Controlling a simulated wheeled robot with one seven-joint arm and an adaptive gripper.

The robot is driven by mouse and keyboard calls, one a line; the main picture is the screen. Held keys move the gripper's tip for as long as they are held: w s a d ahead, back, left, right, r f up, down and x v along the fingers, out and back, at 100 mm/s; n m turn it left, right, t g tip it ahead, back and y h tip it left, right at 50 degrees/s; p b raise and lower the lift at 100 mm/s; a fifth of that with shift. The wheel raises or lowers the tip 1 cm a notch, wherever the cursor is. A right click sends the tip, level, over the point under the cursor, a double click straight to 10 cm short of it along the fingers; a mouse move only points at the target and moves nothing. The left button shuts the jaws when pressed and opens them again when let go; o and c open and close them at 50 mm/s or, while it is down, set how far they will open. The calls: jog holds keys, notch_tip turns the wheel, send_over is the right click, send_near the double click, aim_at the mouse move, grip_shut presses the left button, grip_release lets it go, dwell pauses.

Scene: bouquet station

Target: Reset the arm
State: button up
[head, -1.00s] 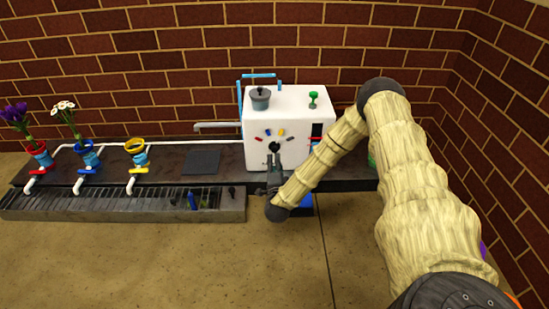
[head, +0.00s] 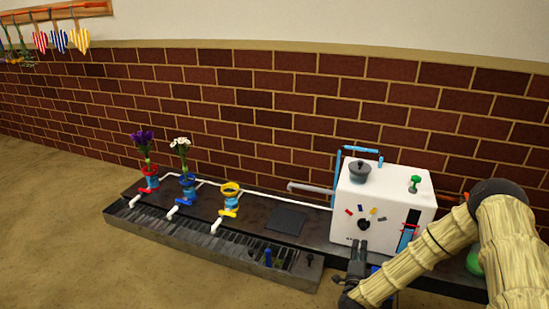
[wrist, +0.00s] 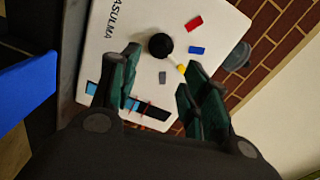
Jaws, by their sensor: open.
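My gripper (head: 357,258) is in front of the white machine (head: 397,203), just below its black dial (head: 364,224) in the head view. In the wrist view the two green-padded fingers (wrist: 160,78) are spread apart with nothing between them. The dial (wrist: 160,46) shows just past the fingertips, against the white front panel (wrist: 118,35). Whether a fingertip touches the machine I cannot tell. My arm is bent and reaches in from the right side of the head view.
A dark counter (head: 262,210) runs along the brick wall. Purple flowers (head: 143,140) and white flowers (head: 181,147) stand in red and blue holders, beside an empty yellow holder (head: 230,190). A grated trough (head: 200,235) lies in front. Striped hearts (head: 60,40) hang at upper left.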

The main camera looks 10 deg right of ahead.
jog(key=s+a+f+n+g+y+p, duration=0.1)
jog(key=s+a+f+n+g+y, duration=0.15)
jog(key=s+a+n, duration=0.35)
jog(key=s+a+f+n+g+y+p, duration=0.15)
jog(key=s+a+f+y, duration=0.25)
jog(key=a, duration=0.5)
jog(key=s+a+f+n+g+y+p, duration=0.1)
jog(key=s+a+f+n+g+y, duration=0.15)
jog(key=s+a+n, duration=0.35)
jog(key=s+a+r+n+g+p, duration=0.2)
jog(key=s+n+g, duration=0.65)
jog(key=s, duration=1.75)
notch_tip(320, 180, up, 38)
jog(key=p, duration=3.8)
jog(key=shift+s+d+r, duration=0.15)
jog(key=shift+s+d, duration=0.15)
jog(key=shift+s, duration=0.05)
